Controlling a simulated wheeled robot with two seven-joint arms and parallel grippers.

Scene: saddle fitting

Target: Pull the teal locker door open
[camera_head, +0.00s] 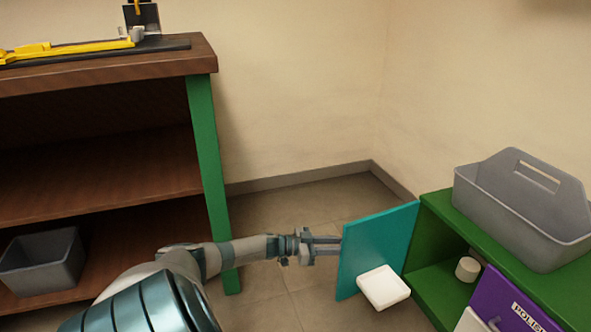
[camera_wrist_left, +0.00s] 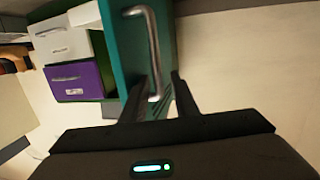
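The teal locker door (camera_head: 378,245) stands swung out from the green locker (camera_head: 438,288), whose compartment beside it is open to view. In the left wrist view the door (camera_wrist_left: 122,40) fills the upper middle, with its metal bar handle (camera_wrist_left: 152,50) facing my gripper. My left gripper (camera_head: 340,245) is at the door's handle side. In the left wrist view its two fingers (camera_wrist_left: 160,82) are apart, with the lower end of the handle between them and a gap at the right finger. My right gripper is not in view.
A small pale cylinder (camera_head: 467,269) sits in the locker; a grey tote (camera_head: 520,225) stands on top. A purple drawer front (camera_head: 510,302) is lower right. A white block (camera_head: 383,288) overlaps the door's lower edge. A wooden bench (camera_head: 110,72) with green legs stands left.

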